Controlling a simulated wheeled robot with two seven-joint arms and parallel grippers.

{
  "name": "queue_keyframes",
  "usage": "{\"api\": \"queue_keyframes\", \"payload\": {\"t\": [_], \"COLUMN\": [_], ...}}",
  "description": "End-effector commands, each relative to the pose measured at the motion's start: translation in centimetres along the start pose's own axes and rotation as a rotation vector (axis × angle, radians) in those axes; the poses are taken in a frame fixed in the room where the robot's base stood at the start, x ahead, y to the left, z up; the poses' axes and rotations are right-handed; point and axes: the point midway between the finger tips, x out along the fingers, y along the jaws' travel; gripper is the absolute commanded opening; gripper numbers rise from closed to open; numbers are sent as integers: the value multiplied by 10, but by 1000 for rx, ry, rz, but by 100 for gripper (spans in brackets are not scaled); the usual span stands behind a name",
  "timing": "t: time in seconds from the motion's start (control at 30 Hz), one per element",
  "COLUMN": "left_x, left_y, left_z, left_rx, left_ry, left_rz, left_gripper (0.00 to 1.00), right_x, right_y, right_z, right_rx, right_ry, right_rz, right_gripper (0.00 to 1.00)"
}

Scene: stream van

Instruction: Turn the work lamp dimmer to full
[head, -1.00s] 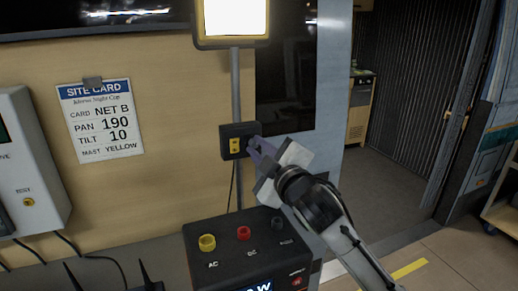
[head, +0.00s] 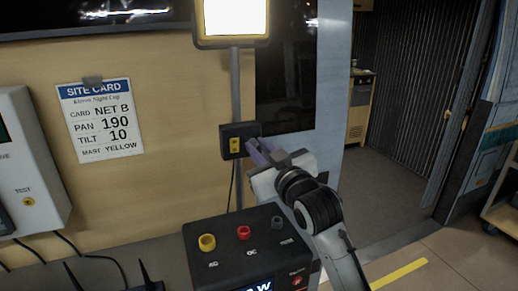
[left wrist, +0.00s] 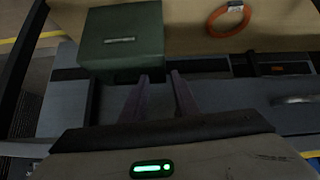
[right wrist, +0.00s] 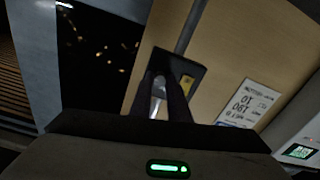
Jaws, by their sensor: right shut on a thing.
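The lit work lamp (head: 235,18) sits on a grey pole (head: 236,85) against the wall. Its dark dimmer box (head: 240,129) is on the pole below, with a yellow plate (head: 235,146) on its face. My right gripper (head: 256,147) is at the right part of the box. In the right wrist view its fingers (right wrist: 167,102) are shut on a pale grey knob (right wrist: 159,85), beside the yellow plate. The fingers hide much of the knob, and its setting cannot be read. My left gripper (left wrist: 160,85) shows only in the left wrist view, open with nothing between its fingers.
A black power unit (head: 230,255) with coloured sockets stands below the dimmer. A site card (head: 100,120) hangs on the wall to the left. The left wrist view shows a green box (left wrist: 122,40) and an orange ring (left wrist: 228,20) close by.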

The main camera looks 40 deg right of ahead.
Motion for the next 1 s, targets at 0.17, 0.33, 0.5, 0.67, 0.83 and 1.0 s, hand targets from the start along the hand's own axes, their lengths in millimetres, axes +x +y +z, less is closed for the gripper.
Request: {"api": "queue_keyframes", "payload": {"t": [0.17, 0.33, 0.5, 0.67, 0.83, 1.0], "left_x": [0, 0, 0, 0, 0, 0], "left_y": [0, 0, 0, 0, 0, 0], "left_z": [0, 0, 0, 0, 1, 1], "left_rx": [0, 0, 0, 0, 0, 0], "left_ry": [0, 0, -1, -1, -1, -1], "left_rz": [0, 0, 0, 0, 0, 0], "left_gripper": [28, 28, 28, 28, 28, 28], "right_x": [0, 0, 0, 0, 0, -2], "right_y": [2, 2, 2, 2, 1, -2], "right_z": [-5, -5, -5, -5, -3, -2], "right_rx": [30, 36, 36, 35, 34, 34], "right_ry": [13, 14, 15, 14, 9, 7], "right_rz": [5, 5, 5, 4, 3, -1], "right_gripper": [0, 0, 0, 24, 24, 24]}}
